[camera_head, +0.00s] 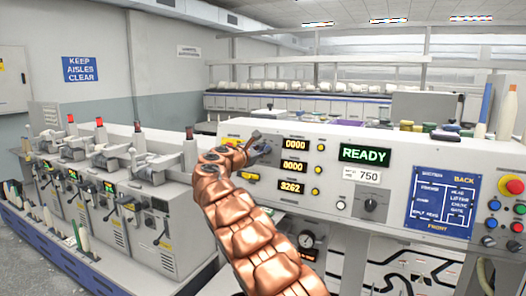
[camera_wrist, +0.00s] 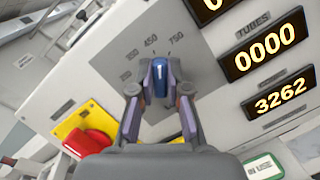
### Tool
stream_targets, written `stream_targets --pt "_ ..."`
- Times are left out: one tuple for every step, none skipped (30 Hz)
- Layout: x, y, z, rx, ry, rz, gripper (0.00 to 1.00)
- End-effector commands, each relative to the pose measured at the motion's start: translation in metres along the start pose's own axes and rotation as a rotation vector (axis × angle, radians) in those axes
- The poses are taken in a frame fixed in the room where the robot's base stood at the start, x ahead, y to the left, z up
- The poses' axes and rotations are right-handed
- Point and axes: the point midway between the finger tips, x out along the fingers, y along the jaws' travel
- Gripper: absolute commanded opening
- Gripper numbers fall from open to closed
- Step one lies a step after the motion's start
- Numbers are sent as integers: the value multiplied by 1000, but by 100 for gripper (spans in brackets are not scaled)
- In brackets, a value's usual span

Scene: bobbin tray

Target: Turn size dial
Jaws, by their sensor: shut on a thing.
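The size dial (camera_wrist: 161,80) is a small blue knob with a pale mark at its top, on a light grey panel. Printed numbers arc around it; 450 (camera_wrist: 151,40) and 750 (camera_wrist: 176,33) are readable, the lower-left ones are blurred. The mark points up, about between 450 and 750. My gripper (camera_wrist: 160,88) is shut on the dial, one finger on each side. In the head view my gripper (camera_head: 254,143) is at the panel's upper left, and the dial is mostly hidden there. A card (camera_head: 367,176) on the panel reads 750.
Right of the dial are lit displays, TUBES 0000 (camera_wrist: 264,52) and 3262 (camera_wrist: 281,96). A red button on a yellow plate (camera_wrist: 72,125) is lower left.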

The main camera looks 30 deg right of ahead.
Motion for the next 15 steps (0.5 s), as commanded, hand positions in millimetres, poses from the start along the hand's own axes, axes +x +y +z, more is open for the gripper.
stream_targets --pt "0 0 -1 44 2 -12 0" --pt "0 1 -1 69 2 -18 0" --pt "-1 1 -1 104 3 -25 0" --pt "-1 1 -1 127 3 -31 0" --pt "-1 1 -1 152 3 -38 0" --pt "0 1 0 182 2 -47 0" --pt "0 0 0 205 1 -54 0" --pt "0 0 0 227 1 -60 0" --pt "0 0 0 255 1 -67 0" --pt "0 0 0 273 1 -72 0" --pt "0 0 0 292 1 -77 0" --pt "0 0 0 313 1 -83 0" --pt "0 0 0 329 1 -87 0" --pt "0 0 -1 344 2 -90 0" --pt "0 0 -1 360 2 -95 0"
